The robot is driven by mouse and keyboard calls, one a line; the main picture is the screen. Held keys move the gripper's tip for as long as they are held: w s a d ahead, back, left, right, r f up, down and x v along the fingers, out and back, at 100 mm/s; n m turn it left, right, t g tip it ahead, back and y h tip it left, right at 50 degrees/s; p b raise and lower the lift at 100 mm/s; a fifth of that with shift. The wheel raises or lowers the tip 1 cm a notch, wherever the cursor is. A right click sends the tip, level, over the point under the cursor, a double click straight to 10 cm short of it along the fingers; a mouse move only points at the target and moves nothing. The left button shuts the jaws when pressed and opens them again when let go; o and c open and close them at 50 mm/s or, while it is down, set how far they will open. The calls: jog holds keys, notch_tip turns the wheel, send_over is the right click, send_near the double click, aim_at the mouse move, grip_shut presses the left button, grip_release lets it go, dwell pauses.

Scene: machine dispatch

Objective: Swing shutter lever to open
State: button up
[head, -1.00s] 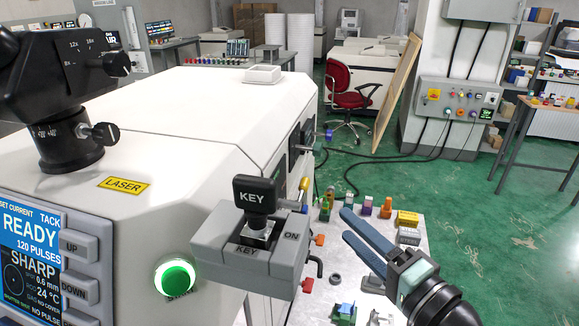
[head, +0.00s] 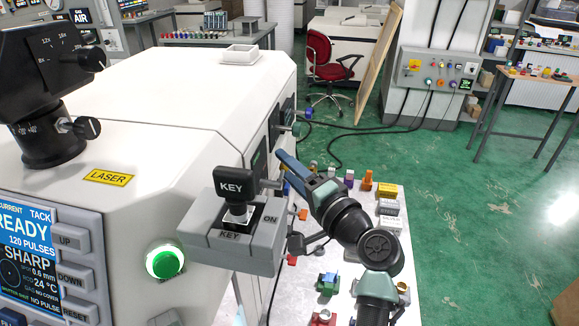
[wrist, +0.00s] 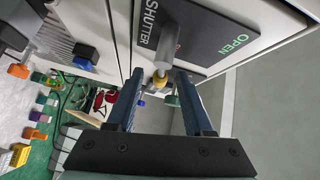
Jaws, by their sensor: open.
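The shutter lever (wrist: 161,55) shows in the wrist view as a grey rod with a yellow collar near its end. It stands out from a dark plate (wrist: 215,32) marked SHUTTER and OPEN. My gripper (wrist: 158,82) is open, with one blue finger on each side of the lever's end. I cannot tell whether either finger touches it. In the head view my gripper (head: 281,163) is at the machine's right side, just behind the key switch. The lever's end is largely hidden there by the gripper and the key switch.
The grey key switch box (head: 232,240) juts out close to my gripper. The white laser machine (head: 190,120) fills the left. A white table (head: 385,250) with small coloured parts lies below my arm. Green floor (head: 490,220) to the right is open.

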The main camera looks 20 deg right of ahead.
aim_at(285, 170)
grip_shut()
jog(key=b, duration=0.3)
jog(key=shift+f+n+t, duration=0.2)
jog(key=shift+n+t, duration=0.1)
jog(key=n+t+y+b, duration=0.1)
jog(key=n+y+b, duration=0.1)
jog(key=b, duration=0.7)
jog(key=s+r+n+t+y+b, duration=0.1)
jog(key=n+b, duration=0.3)
jog(key=b, duration=0.5)
jog(key=a+r+n+t+y+b, duration=0.1)
jog(key=n+t+y+b, duration=0.1)
jog(key=b, duration=0.7)
jog(key=shift+s+n+y+b, duration=0.3)
jog(key=shift+n+b, duration=0.05)
jog(key=shift+n, duration=0.25)
jog(key=shift+s+a+r+n+g+y+b, duration=0.25)
jog(key=shift+n+g+y+b, duration=0.4)
jog(key=shift+n+y+b, duration=1.2)
jog(key=shift+s+a+r+n+g+y+b, duration=0.25)
jog(key=shift+n+g+y+b, duration=0.45)
jog(key=shift+n+y+b, duration=1.2)
jog(key=shift+s+a+r+n+g+y+b, duration=0.1)
jog(key=shift+s+r+n+g+y+b, duration=0.2)
jog(key=shift+n+g+y+b, duration=1.4)
jog(key=shift+s+f+n+t+p, duration=0.1)
jog(key=shift+n+t+p, duration=0.45)
jog(key=shift+n+t, duration=0.4)
